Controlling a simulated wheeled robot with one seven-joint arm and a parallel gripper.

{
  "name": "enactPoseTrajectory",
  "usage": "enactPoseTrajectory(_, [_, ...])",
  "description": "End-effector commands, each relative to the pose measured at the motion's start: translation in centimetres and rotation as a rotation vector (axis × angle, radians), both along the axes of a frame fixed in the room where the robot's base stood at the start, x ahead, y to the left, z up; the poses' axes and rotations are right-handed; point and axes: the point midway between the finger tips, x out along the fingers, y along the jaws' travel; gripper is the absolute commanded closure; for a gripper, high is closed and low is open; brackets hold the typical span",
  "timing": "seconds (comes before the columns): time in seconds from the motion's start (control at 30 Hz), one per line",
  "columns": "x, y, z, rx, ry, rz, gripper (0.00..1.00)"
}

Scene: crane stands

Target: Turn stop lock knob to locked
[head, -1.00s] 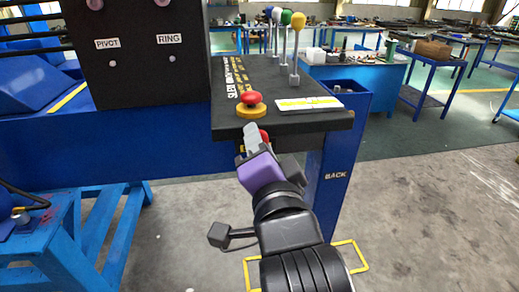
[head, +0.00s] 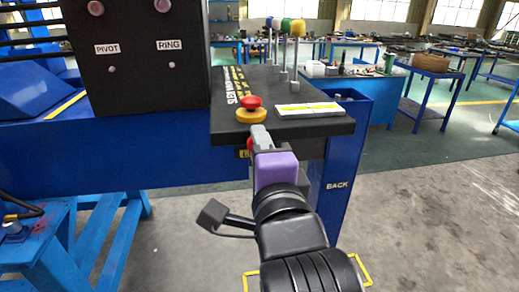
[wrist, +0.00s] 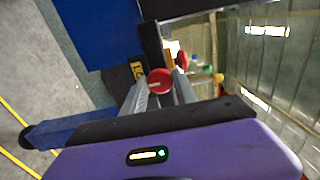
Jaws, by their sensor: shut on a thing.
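The stop lock knob is a small red knob (wrist: 159,82) between my finger ends in the wrist view. In the head view only a red sliver of it (head: 249,142) shows beside the fingers, under the console's front edge. My gripper (head: 260,138) reaches up to it from the front, and its grey fingers (wrist: 160,95) are shut on it. The knob's pointer and any lock marking are hidden or too small to read. A yellow label (wrist: 137,69) is partly visible beside it.
A red mushroom button on a yellow base (head: 251,108) stands on the black console top just above my gripper. A white-and-yellow plate (head: 309,110) lies to its right, with several levers (head: 284,50) behind.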

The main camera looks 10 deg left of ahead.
Motion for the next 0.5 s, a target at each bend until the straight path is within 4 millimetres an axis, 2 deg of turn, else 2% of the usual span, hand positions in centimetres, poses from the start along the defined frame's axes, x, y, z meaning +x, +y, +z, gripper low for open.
enactPoseTrajectory(0.33, [0.01, -0.03, -0.18, 0.002, 0.005, -0.001, 1.00])
enactPoseTrajectory(0.37, [0.01, -0.04, -0.18, 0.002, 0.005, -0.001, 0.64])
enactPoseTrajectory(0.47, [0.01, -0.04, -0.16, 0.001, 0.004, -0.001, 0.44])
enactPoseTrajectory(0.5, [0.01, -0.04, -0.14, 0.001, 0.003, -0.001, 0.44])
